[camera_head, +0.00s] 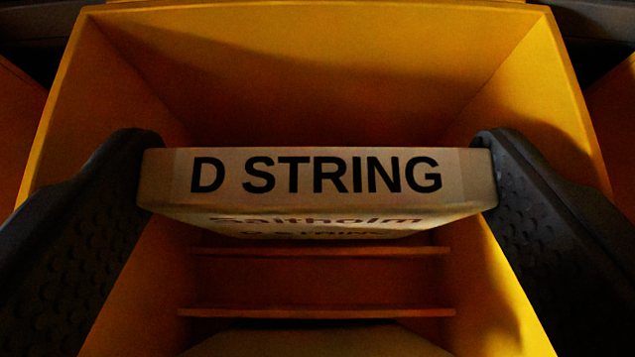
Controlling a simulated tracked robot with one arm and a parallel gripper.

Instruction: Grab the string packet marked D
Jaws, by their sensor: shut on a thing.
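The string packet (316,176) is a flat, pale box with "D STRING" in dark letters on the edge facing me. Part of its broad face shows below that edge, with lettering that is dim and foreshortened. My gripper (318,180) is shut on the packet, with one dark, textured finger against its left end and the other against its right end. The packet sits level between the fingers, in front of the inside of a yellow-orange bin (320,20). The packet hides part of the bin's inside.
Two thin horizontal ledges (320,312) show inside the bin below the packet. A pale surface (320,342) shows at the bottom edge; I cannot tell what it is. The bin's side walls stand close to both fingers. More orange surfaces lie at the far left and right.

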